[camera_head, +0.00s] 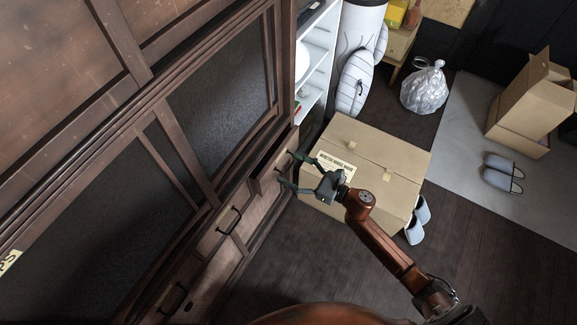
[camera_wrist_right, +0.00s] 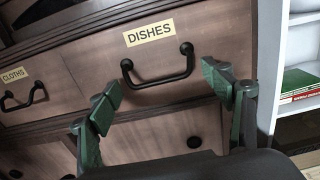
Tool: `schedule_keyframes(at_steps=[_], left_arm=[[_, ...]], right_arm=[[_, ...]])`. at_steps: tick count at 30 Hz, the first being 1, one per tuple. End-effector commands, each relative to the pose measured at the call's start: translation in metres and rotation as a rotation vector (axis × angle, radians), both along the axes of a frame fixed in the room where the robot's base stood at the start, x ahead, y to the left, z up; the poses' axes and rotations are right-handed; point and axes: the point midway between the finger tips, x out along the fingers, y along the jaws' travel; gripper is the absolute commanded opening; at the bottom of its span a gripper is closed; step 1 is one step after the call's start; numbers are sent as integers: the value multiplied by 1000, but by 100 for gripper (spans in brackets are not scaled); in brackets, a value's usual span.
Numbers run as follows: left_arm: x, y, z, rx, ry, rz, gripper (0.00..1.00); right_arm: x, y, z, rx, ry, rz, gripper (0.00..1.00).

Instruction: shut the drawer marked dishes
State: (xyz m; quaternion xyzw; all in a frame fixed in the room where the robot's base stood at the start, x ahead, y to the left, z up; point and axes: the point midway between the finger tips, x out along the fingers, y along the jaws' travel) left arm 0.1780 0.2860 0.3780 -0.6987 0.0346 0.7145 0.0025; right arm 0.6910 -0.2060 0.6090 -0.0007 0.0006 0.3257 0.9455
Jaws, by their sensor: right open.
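The dishes drawer (camera_wrist_right: 200,52) is a brown wooden front with a cream "DISHES" label (camera_wrist_right: 150,33) and a black bow handle (camera_wrist_right: 157,81). In the head view the drawer (camera_head: 267,182) stands out from the dark wooden cabinet (camera_head: 190,150), at its far end. My right gripper (camera_head: 291,170) is in front of this drawer, with its fingers spread. In the wrist view the open right gripper (camera_wrist_right: 163,93) has one green-grey finger on each side below the handle. Nothing is between the fingertips; contact with the drawer cannot be told. My left gripper is not in view.
A drawer marked cloths (camera_wrist_right: 40,92) is to the left. A large cardboard box (camera_head: 385,150) stands on the floor close beside my right gripper. A white shelf (camera_head: 318,60) adjoins the cabinet. Slippers (camera_head: 418,220) lie by the box. Dark floor (camera_head: 330,260) in front is free.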

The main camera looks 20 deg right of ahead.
Motion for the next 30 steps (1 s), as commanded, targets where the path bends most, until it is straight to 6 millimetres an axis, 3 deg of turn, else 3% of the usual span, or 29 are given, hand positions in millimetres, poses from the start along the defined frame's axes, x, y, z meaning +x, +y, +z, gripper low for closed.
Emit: schedule_keyframes(at_steps=[12, 30], left_arm=[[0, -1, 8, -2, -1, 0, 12], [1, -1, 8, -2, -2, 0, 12]], right_arm=[[7, 5, 1, 2, 1, -1, 73], [7, 6, 0, 2, 1, -1, 32]])
